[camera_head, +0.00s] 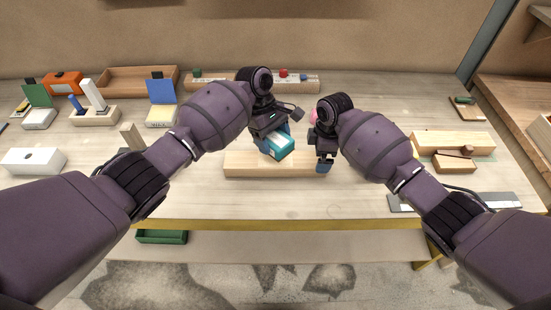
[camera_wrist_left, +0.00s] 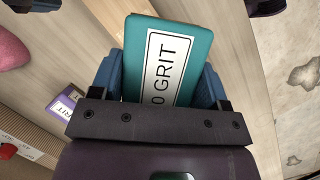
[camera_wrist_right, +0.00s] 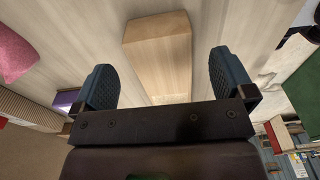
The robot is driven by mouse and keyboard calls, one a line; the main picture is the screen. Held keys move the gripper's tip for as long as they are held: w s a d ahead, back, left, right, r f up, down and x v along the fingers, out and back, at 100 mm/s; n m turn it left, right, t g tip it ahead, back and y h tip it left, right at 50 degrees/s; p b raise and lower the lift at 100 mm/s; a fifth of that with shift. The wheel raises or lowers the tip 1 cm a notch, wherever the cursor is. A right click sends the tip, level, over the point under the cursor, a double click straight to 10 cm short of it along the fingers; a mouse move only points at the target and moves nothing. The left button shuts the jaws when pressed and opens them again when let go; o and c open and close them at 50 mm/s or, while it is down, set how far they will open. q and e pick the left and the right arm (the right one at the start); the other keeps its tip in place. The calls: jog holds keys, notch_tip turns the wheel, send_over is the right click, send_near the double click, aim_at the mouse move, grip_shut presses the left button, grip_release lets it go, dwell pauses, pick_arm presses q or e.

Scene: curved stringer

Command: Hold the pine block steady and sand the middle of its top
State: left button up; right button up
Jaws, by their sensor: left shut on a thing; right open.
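The pine block (camera_head: 240,164) lies lengthwise near the front of the bench in the head view. My left gripper (camera_head: 275,135) is shut on a teal sanding block (camera_head: 281,147), whose label ending in "0 GRIT" shows in the left wrist view (camera_wrist_left: 168,60). The sanding block is over the pine block's top, right of its middle; I cannot tell whether they touch. My right gripper (camera_head: 325,160) is open at the pine block's right end. In the right wrist view a wooden block (camera_wrist_right: 160,55) shows between the spread fingers, apart from both.
A pink object (camera_head: 313,117) is behind my right gripper. A rack with coloured pieces (camera_head: 225,83) stands at the back. Wooden pieces (camera_head: 454,140) lie at right, a white box (camera_head: 34,160) at left. A green tray (camera_head: 161,236) is below the bench's yellow front edge.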

notch_tip(320, 180, up, 12)
jog(key=shift+d, duration=0.4)
dwell(0.4)
dwell(0.5)
